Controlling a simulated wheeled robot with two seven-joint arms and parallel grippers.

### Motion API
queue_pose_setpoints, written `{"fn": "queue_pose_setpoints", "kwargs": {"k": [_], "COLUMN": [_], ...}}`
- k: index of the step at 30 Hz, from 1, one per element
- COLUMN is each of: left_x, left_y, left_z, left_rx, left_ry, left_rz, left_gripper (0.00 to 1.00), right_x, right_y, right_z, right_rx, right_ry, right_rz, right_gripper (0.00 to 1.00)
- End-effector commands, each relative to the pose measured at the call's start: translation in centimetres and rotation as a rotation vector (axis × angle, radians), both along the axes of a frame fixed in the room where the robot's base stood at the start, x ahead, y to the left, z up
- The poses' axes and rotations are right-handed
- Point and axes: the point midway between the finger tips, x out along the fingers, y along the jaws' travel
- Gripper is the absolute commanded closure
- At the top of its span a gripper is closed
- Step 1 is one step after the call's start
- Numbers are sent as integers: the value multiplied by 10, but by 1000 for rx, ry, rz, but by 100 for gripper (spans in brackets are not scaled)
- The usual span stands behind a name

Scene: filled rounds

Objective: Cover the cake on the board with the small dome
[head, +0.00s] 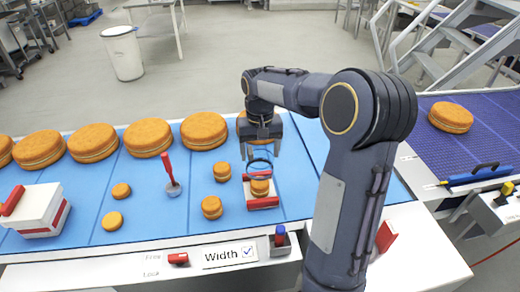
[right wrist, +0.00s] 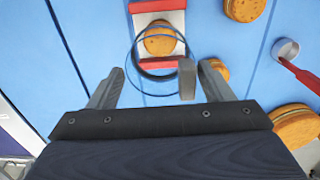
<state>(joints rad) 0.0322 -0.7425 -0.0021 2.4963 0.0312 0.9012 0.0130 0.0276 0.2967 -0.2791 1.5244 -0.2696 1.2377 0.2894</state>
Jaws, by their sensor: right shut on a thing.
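My right gripper (head: 262,138) is shut on the small dome (head: 258,163), a clear cover with a dark rim. It holds the dome above the small orange-brown cake (head: 260,188) on the board. The board (head: 262,203) is white with red ends. In the right wrist view, the dome's rim (right wrist: 158,76) shows as a ring around the cake (right wrist: 160,40) and crosses the board (right wrist: 176,22). The exact height of the rim over the board is hard to tell. My left gripper is not in view.
Small cakes (head: 212,207) lie left of the board on the blue belt (head: 140,225). Large cakes (head: 148,138) line the far side. A white and red box (head: 38,210) is at left. A purple belt (head: 480,135) lies at right.

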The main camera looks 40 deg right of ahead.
Motion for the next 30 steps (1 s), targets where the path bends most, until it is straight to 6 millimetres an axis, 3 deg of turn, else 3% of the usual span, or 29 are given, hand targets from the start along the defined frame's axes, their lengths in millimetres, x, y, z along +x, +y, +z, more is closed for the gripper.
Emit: {"fn": "queue_pose_setpoints", "kwargs": {"k": [13, 30], "left_x": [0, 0], "left_y": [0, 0], "left_z": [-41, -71], "left_rx": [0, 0], "left_ry": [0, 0], "left_rz": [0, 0], "left_gripper": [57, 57], "right_x": [0, 0], "right_y": [0, 0], "right_z": [-45, -92], "right_rx": [0, 0], "right_ry": [0, 1], "right_rz": [0, 0], "right_gripper": [48, 48]}}
